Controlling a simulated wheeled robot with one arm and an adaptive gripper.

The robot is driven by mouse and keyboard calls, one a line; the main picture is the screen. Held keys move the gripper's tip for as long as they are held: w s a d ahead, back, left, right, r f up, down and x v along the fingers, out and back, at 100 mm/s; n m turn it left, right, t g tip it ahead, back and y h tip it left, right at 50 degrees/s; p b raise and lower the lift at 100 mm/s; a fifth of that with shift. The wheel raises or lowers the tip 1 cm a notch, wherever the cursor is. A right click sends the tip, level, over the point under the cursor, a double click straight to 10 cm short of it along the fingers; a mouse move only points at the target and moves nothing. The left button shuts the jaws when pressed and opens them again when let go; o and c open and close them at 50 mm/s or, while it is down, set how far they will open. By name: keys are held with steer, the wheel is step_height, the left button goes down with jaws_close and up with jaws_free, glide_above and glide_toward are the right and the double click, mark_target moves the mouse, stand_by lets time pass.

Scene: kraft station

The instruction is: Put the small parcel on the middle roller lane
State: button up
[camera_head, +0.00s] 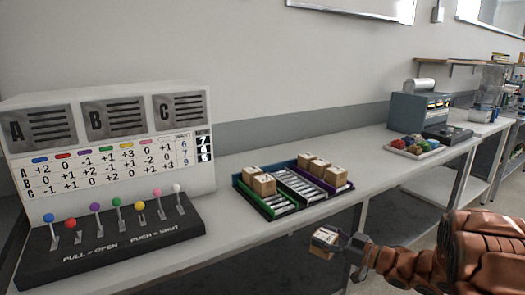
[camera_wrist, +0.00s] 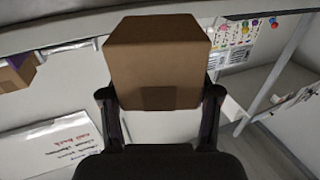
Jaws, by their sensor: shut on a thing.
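The small parcel (camera_head: 322,242) is a brown cardboard box held in my gripper (camera_head: 336,240), out in front of the table edge at the lower right of the head view. In the wrist view the parcel (camera_wrist: 156,55) sits between the two fingers of my gripper (camera_wrist: 160,97), which are shut on its sides. The roller lanes stand on the table, left of and beyond my gripper.
A lever panel (camera_head: 110,235) with coloured knobs and a chart board (camera_head: 105,150) stand at the left. A tray of coloured items (camera_head: 414,147) and a grey machine (camera_head: 418,108) stand farther right. The tabletop (camera_head: 385,166) between lanes and tray is clear.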

steer(key=w+a+r+m+t+h+p, duration=0.1)
steer(key=w+r+m+t+h+p, duration=0.45)
steer(key=w+r, duration=0.35)
step_height(320, 180, up, 11)
steer(key=w+d+m+t+h+p, duration=0.1)
steer(key=w+m+h+p, duration=0.1)
steer(key=m+h+p, duration=0.3)
steer(key=h, duration=0.3)
steer(key=shift+w+d+h+p, duration=0.15)
steer(key=shift+w+h+p, duration=0.15)
steer(key=shift+w+h, duration=0.1)
steer(key=shift+f+t, duration=0.1)
steer(key=shift+t, duration=0.15)
